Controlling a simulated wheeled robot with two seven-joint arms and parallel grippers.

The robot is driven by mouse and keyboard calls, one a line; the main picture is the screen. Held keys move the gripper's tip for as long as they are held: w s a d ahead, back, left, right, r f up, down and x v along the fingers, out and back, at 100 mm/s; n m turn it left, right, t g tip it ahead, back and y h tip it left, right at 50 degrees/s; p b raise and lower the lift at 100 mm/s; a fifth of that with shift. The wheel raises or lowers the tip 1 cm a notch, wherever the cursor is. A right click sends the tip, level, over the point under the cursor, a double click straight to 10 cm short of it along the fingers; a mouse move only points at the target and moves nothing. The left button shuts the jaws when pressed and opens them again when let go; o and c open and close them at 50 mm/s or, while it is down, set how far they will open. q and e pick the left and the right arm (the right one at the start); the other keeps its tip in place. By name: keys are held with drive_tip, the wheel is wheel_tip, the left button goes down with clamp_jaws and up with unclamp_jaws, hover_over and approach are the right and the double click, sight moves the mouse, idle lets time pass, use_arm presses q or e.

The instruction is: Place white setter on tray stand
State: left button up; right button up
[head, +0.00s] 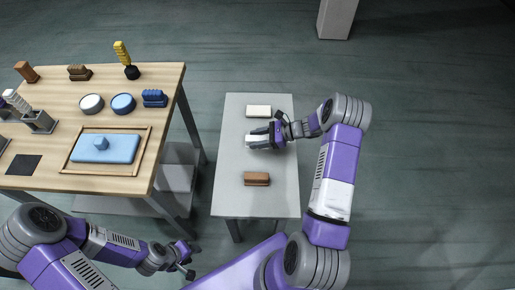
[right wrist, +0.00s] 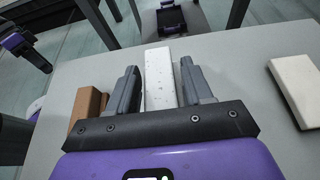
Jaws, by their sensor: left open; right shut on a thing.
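The white setter (head: 256,140) is a pale, narrow block at the middle of the grey table (head: 229,150). My right gripper (head: 262,139) is shut on it, with one finger on each side. In the right wrist view the white setter (right wrist: 158,75) lies lengthwise between the fingers (right wrist: 158,85); I cannot tell whether it still touches the tabletop. My left gripper (head: 187,262) is open and empty, low in front of the wooden table. I cannot tell for sure which thing is the tray stand.
The wooden table (head: 140,90) at left bears a framed tray (head: 69,160) with a blue slab, two round pots and several brushes. A pale post (head: 336,18) stands behind.

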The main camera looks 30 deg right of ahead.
sight(257, 151)
drive_tip(key=shift+f+b, duration=0.75)
drive_tip(key=shift+f, duration=1.7)
drive_tip(key=shift+f, duration=0.1)
drive_tip(key=o, duration=0.7)
drive_tip(key=shift+f, duration=0.1)
drive_tip(key=o, duration=0.4)
drive_tip(key=shift+r, duration=0.2)
drive_tip(key=shift+s+d+r, duration=0.15)
drive_tip(key=shift+d+r, duration=0.05)
drive_tip(key=shift+d, duration=0.05)
drive_tip(key=p+v, duration=0.3)
drive_tip(key=v, duration=0.8)
drive_tip(key=shift+s+d, duration=0.1)
drive_tip(key=shift+d, duration=0.05)
